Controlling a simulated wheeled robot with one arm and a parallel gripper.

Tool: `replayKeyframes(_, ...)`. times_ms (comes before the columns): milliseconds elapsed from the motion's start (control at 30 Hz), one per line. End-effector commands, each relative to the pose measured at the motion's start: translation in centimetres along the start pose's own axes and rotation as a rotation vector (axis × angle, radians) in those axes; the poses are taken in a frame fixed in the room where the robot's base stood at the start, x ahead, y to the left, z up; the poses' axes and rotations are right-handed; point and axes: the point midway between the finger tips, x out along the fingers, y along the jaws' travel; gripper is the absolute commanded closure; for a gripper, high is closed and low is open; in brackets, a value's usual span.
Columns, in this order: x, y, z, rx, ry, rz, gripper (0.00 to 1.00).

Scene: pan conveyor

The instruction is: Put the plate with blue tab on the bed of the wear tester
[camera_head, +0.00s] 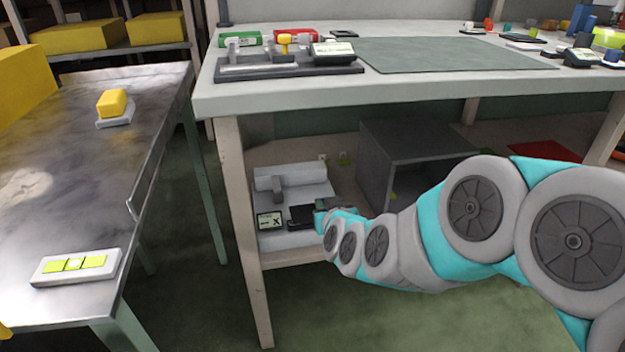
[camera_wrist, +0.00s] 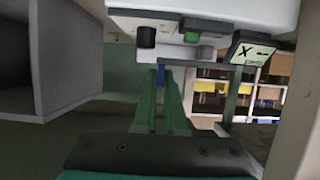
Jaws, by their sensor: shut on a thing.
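The wear tester (camera_head: 290,178) is a light grey machine on the low shelf under the workbench, with a small display (camera_head: 270,220) marked X at its front. In the wrist view its pale body (camera_wrist: 225,12) fills the top, with the display (camera_wrist: 252,52) at right. My gripper (camera_wrist: 162,82) is shut on the plate's blue tab (camera_wrist: 161,73); the rest of the plate is hard to make out there. In the head view my gripper (camera_head: 322,212) is at the tester's right front. A dark flat piece (camera_head: 301,216) lies beside it; I cannot tell whether it is plate or bed.
A grey open box (camera_head: 405,140) stands right of the tester. A table leg (camera_head: 243,220) is close on its left. The workbench top (camera_head: 300,98) hangs above, carrying a dark rack (camera_head: 290,72). A metal table (camera_head: 75,165) stands at left.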

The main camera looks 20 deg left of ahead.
Motion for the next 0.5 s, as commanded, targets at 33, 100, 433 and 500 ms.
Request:
replayKeyframes(33, 0.3, 0.0, -0.5, 0.003, -0.004, 0.000, 1.00)
replayKeyframes(100, 1.5, 0.1, -0.5, 0.000, 0.000, 0.002, 1.00)
replayKeyframes(433, 8.2, 0.1, -2.3, 0.001, 0.000, 0.001, 1.00)
replayKeyframes(500, 9.2, 0.2, -2.7, 0.001, 0.002, 0.002, 1.00)
